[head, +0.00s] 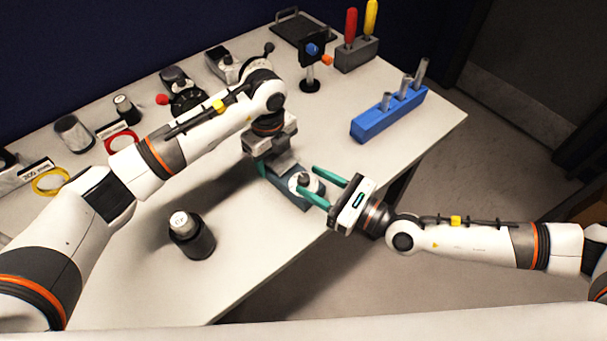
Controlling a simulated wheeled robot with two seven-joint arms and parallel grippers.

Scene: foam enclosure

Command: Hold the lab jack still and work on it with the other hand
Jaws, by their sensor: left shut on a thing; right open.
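The lab jack (284,183) stands near the right front edge of the white table, a small grey-blue body with a round pale knob on its right side. My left gripper (266,165) comes down over its left end and is shut on it; its fingertips are largely hidden. My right gripper (312,183) is open, with two green fingers pointing left, one on each side of the knob. I cannot tell whether the fingers touch the knob.
A black cylinder with a pale top (190,236) stands at the front left. A blue rack (388,115) with metal tubes stands at the right. Behind are a black post mount (310,70), a grey holder (357,54) with red and yellow handles, and a black tray (300,28). The front middle is clear.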

